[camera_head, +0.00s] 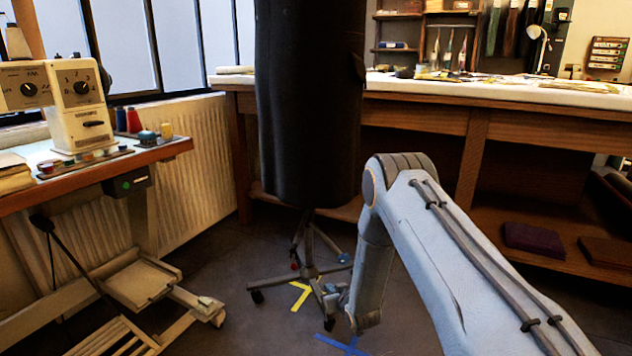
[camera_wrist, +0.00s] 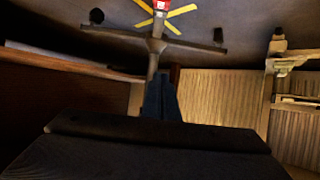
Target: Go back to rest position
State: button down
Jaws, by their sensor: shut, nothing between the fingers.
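My gripper (camera_head: 334,301) hangs low on my bent grey arm, just right of the wheeled stand base (camera_head: 310,271) in the head view. The gripper points down and is small there. In the wrist view its dark fingers (camera_wrist: 160,98) are together, with nothing seen between them. A long black garment form (camera_head: 309,100) stands on that base, left of my arm. The stand's pole and legs (camera_wrist: 155,44) also show beyond the fingers in the wrist view. The gripper looks close to the stand, but I cannot tell the exact gap.
A long wooden worktable (camera_head: 420,115) runs across the back, with folded cloth (camera_head: 533,240) on its lower shelf. A sewing table (camera_head: 95,172) with a cream machine (camera_head: 80,110) stands left. Yellow tape (camera_head: 300,295) and blue tape (camera_head: 342,346) mark the open floor.

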jog(key=s+a+r+g, duration=0.35)
jog(key=a+r, duration=0.35)
jog(key=r, duration=0.5)
jog(key=s+a+r+n+g+h, duration=0.1)
jog(key=s+a+r+g, duration=0.25)
jog(key=s+r, duration=0.95)
jog(key=s+d+r+n+g, duration=0.1)
jog(key=s+r+g, duration=0.15)
jog(key=s, duration=0.95)
jog(key=s+d+r+g+h, duration=0.1)
jog(key=s+r, duration=0.3)
jog(key=s, duration=0.7)
jog(key=s+d+r+n+g, duration=0.1)
jog(key=s+d+r+g, duration=0.15)
jog(key=s, duration=0.95)
jog(key=d+r+m+h+p, duration=0.1)
jog(key=d+r+m+p, duration=0.2)
jog(key=d+r+p, duration=0.7)
jog(key=d+r+m+t+p, duration=0.1)
jog(key=d+r+m+p, duration=0.2)
jog(key=d+r+p, duration=0.6)
notch_tip(320, 180, up, 8)
jog(key=p, duration=1.3)
jog(key=shift+d+m+h, duration=0.35)
jog(key=shift+m+h, duration=0.05)
